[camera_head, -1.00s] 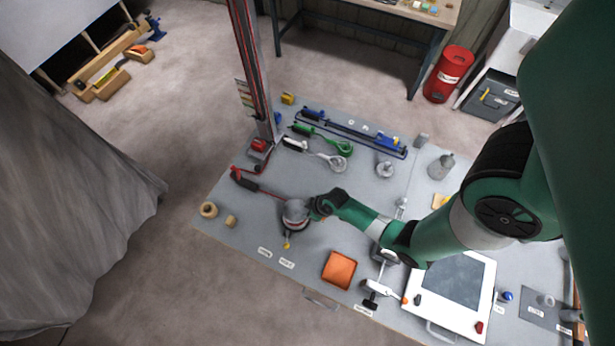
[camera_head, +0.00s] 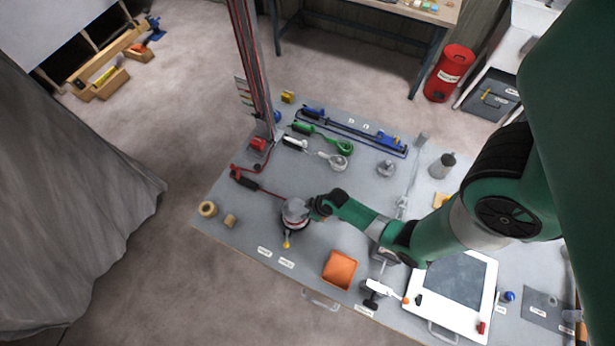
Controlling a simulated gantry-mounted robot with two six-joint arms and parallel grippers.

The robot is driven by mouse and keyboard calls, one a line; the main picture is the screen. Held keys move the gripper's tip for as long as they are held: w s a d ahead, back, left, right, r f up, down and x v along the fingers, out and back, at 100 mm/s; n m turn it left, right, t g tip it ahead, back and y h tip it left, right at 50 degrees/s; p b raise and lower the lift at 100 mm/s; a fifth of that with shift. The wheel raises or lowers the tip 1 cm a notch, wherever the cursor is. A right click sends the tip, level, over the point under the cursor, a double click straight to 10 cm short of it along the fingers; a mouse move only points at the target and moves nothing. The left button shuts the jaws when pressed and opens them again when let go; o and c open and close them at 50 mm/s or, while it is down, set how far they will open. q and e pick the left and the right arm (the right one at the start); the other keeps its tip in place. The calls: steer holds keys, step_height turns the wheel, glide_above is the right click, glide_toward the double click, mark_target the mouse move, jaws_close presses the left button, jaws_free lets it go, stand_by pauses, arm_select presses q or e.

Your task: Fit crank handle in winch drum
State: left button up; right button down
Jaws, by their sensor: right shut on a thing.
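My right gripper (camera_head: 306,212) reaches in from the right and is low over the table. It is shut at a grey, round, drum-like piece (camera_head: 294,212) with a red band near its base. My gripper and wrist partly hide this piece, and I cannot make out what is between the fingers. A red and black handled tool (camera_head: 257,187) lies to its left, its rod running up to the piece. A small yellow knob (camera_head: 286,244) shows just in front of it. I cannot tell for certain which piece is the crank handle. My left gripper is not in view.
A green handled tool (camera_head: 322,137), a white one (camera_head: 315,153) and a blue one (camera_head: 355,132) lie behind. An orange tray (camera_head: 340,270) and a white framed panel (camera_head: 480,300) are nearer the front edge.

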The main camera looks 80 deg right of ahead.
steer(key=shift+f+b, duration=0.35)
steer(key=shift+f, duration=0.05)
stand_by(0.4)
steer(key=shift+c, duration=0.8)
jaws_free()
steer(key=shift+r, duration=0.1)
step_height(320, 180, up, 6)
steer(key=p, duration=0.5)
steer(key=shift+p, duration=0.4)
steer(key=shift+r+p, duration=0.65)
steer(key=shift+r, duration=0.3)
